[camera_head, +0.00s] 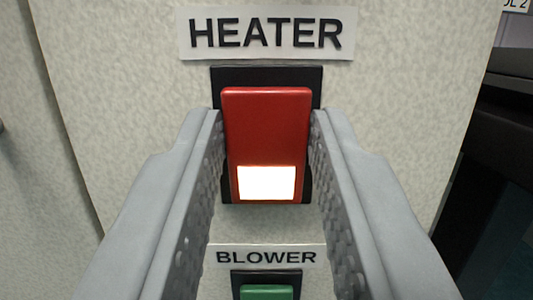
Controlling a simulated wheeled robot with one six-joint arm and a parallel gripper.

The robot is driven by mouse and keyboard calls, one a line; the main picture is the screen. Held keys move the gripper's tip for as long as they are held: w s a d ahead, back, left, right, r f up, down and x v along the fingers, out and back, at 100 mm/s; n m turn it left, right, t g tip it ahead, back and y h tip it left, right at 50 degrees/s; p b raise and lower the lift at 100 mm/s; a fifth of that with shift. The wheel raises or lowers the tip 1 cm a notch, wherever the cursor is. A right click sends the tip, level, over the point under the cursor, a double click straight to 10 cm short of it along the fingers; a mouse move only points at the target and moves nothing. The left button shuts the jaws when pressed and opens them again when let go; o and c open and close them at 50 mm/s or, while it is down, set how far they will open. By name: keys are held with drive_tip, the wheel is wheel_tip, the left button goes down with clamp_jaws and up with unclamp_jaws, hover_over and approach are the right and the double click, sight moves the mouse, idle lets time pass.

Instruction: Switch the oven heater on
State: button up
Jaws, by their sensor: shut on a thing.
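The heater switch (266,130) is a red rocker in a black frame, under a white label (266,33) that reads HEATER. A bright white lit window shows in its lower part. My gripper (266,118) has one grey finger on each side of the red rocker, and is shut on it. The fingertips reach the upper half of the rocker and cover parts of the black frame's sides.
Below is a second switch, a green rocker (266,292) in a black frame, cut off by the picture's lower edge. Its label (266,257) reads BLOWER. The switches sit on a pale speckled panel (120,60). A dark object (500,170) stands at the right.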

drive_tip(key=shift+c, duration=0.2)
drive_tip(key=shift+f, duration=0.1)
drive_tip(key=o, duration=1)
drive_tip(key=shift+s, duration=0.1)
drive_tip(key=v, duration=1.7)
drive_tip(key=shift+f, duration=0.3)
